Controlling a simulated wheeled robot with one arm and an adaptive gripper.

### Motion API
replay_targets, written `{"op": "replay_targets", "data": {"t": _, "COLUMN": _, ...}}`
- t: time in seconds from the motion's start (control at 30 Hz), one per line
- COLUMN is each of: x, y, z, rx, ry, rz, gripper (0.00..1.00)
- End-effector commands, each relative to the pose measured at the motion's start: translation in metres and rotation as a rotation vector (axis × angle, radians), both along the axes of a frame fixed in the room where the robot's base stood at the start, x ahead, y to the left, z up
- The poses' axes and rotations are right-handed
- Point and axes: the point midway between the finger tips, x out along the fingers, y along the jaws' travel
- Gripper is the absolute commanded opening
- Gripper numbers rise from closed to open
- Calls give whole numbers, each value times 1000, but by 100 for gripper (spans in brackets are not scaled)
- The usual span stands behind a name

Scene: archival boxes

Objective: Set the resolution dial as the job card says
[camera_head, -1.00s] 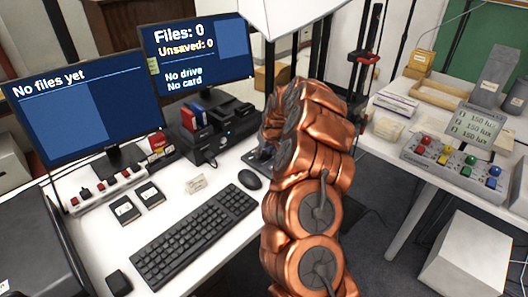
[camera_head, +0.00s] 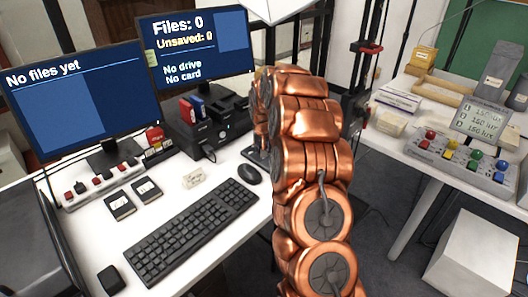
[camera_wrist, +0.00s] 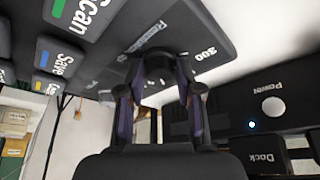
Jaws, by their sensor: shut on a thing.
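In the wrist view my gripper (camera_wrist: 157,85) is shut, its two dark fingers either side of a small dark round knob, the resolution dial (camera_wrist: 155,62). In the head view my copper-coloured arm hides the gripper and the dial. A small pale card (camera_head: 194,177) stands on the desk behind the keyboard; its writing is too small to read.
Keys marked Scan (camera_wrist: 85,15) and Save (camera_wrist: 58,57) lie left of the dial. A dark unit with a Power button (camera_wrist: 274,107) is at right. The left monitor (camera_head: 80,95) reads "No files yet"; the right monitor (camera_head: 197,45) reads "Files: 0". A keyboard (camera_head: 190,230) lies in front.

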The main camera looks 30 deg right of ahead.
Motion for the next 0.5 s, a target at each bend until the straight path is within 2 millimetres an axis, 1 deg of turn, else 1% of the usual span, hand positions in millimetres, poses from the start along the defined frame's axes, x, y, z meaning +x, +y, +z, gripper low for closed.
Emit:
{"op": "replay_targets", "data": {"t": 0.03, "x": 0, "y": -1, "z": -7, "rx": -5, "ry": 0, "rz": -40, "gripper": 0}}
{"op": "replay_targets", "data": {"t": 0.3, "x": 3, "y": 0, "z": -6, "rx": -5, "ry": -6, "rz": -274, "gripper": 0}}
{"op": "replay_targets", "data": {"t": 0.5, "x": 3, "y": 1, "z": -4, "rx": -1, "ry": -5, "rz": -415, "gripper": 0}}
